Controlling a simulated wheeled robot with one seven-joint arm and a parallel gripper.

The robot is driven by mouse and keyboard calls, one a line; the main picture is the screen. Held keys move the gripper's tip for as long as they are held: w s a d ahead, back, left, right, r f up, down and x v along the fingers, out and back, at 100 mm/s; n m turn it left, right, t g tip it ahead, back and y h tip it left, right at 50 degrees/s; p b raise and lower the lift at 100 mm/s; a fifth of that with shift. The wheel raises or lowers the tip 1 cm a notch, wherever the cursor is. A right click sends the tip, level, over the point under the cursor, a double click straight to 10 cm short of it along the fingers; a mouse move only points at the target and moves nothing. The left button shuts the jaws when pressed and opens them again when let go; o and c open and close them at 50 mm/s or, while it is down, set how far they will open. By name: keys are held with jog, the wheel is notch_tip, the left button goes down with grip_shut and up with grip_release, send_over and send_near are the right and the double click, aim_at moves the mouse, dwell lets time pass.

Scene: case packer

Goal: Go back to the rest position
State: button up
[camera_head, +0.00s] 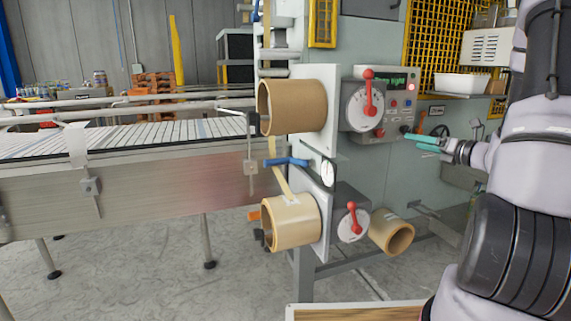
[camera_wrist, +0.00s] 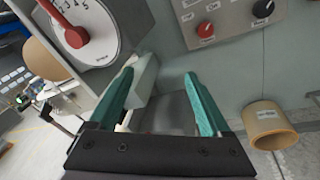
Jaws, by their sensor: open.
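My gripper (camera_head: 426,142) is in front of the grey machine, a little below and to the right of the upper dial and near the lower edge of the control panel. In the wrist view the two teal fingers of my gripper (camera_wrist: 163,100) stand wide apart with nothing between them. My arm comes in from the right side of the head view. The upper dial (camera_head: 362,110) with its red lever also shows in the wrist view (camera_wrist: 98,45), to the upper left of the fingers.
The control panel (camera_head: 400,98) has buttons and a knob. Tape rolls (camera_head: 298,108) and (camera_head: 288,224) sit on the machine's left side; another roll (camera_head: 398,238) is lower right. A lower dial (camera_head: 352,226) has a red lever. A roller conveyor (camera_head: 120,175) runs left.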

jog(key=s+a+r+n+g+y, duration=0.1)
jog(key=s+a+r+n+g, duration=0.35)
jog(key=s+a+n, duration=0.35)
jog(key=s+a+r+n+g+y, duration=0.1)
jog(key=s+a+r+n+g, duration=0.2)
jog(key=s+a+n+g, duration=0.45)
jog(key=s+r+n+t+h, duration=0.4)
jog(key=s+r+n+h, duration=0.3)
jog(key=n, duration=0.9)
jog(key=s+h, duration=0.2)
jog(key=s, duration=0.1)
jog(key=shift+t, duration=0.3)
jog(key=shift+s, duration=0.1)
jog(key=shift+c, duration=0.4)
